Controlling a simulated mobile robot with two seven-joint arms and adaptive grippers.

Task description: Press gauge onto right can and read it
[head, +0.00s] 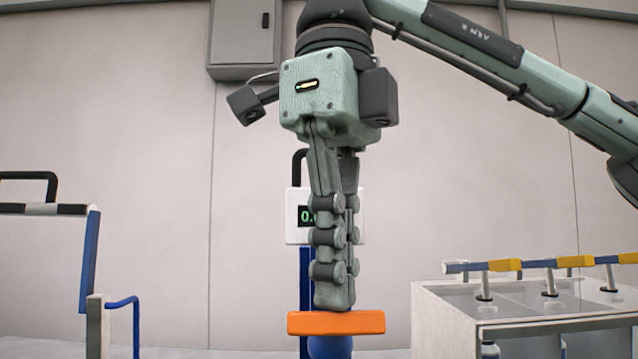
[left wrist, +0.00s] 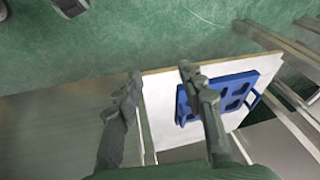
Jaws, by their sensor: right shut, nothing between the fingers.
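My right gripper (head: 334,298) points straight down in the middle of the head view, its fingers shut and empty. Its tips meet the top edge of an orange bar (head: 336,323) in the picture; I cannot tell whether they touch it. A rounded blue part (head: 330,347) shows below the bar, cut off by the frame. A white display box (head: 296,228) stands behind the fingers; its dark screen shows a "0." and the rest is hidden. My left gripper (left wrist: 161,74) is open and empty in the left wrist view. I cannot make out the right can.
A clear-topped cabinet (head: 440,318) with a blue and yellow rail stands at right. A blue and grey frame (head: 90,260) stands at left. The left wrist view shows a blue slotted tray (left wrist: 240,82) on a white board (left wrist: 158,105), with green floor (left wrist: 150,35) beyond.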

